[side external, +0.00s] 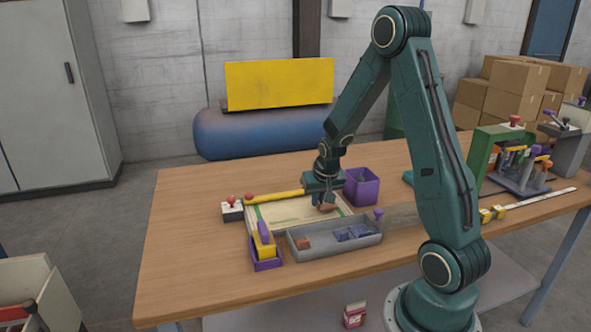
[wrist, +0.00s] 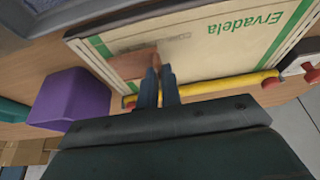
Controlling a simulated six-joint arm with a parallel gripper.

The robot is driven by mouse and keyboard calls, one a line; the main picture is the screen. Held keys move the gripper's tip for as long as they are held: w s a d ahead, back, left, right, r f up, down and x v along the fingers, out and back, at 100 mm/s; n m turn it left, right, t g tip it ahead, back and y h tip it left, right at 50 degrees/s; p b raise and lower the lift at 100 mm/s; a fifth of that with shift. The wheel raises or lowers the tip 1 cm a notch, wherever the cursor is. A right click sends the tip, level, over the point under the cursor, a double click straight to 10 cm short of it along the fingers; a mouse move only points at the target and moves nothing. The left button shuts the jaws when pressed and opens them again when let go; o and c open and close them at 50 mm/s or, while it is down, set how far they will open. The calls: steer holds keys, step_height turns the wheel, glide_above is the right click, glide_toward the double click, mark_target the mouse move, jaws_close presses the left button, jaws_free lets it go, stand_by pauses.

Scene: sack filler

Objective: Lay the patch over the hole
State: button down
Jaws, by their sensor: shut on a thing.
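The cream sack (side external: 285,213) with a green border lies flat on the table; in the wrist view it (wrist: 215,60) shows green lettering. My gripper (side external: 325,202) is low over the sack's right part, pointing down. It is shut on a brown patch (side external: 328,208), which lies at or just above the sack's surface; I cannot tell whether it touches. In the wrist view the patch (wrist: 133,65) sticks out to the left of the fingertips (wrist: 158,72). I cannot make out the hole in either view.
A grey tray (side external: 340,249) in front holds another brown piece (side external: 303,243) and blue pieces (side external: 352,233). A purple bin (side external: 361,193) stands right of the sack. A yellow bar (side external: 276,196) runs along its back edge. A purple holder (side external: 267,264) stands front left. The table's left is clear.

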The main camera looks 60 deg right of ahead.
steer(key=shift+f, duration=0.5)
stand_by(0.4)
steer(key=c, duration=1.5)
jaws_free()
steer(key=shift+r, duration=0.15)
steer(key=shift+v, duration=6.8)
steer(key=shift+a, duration=0.1)
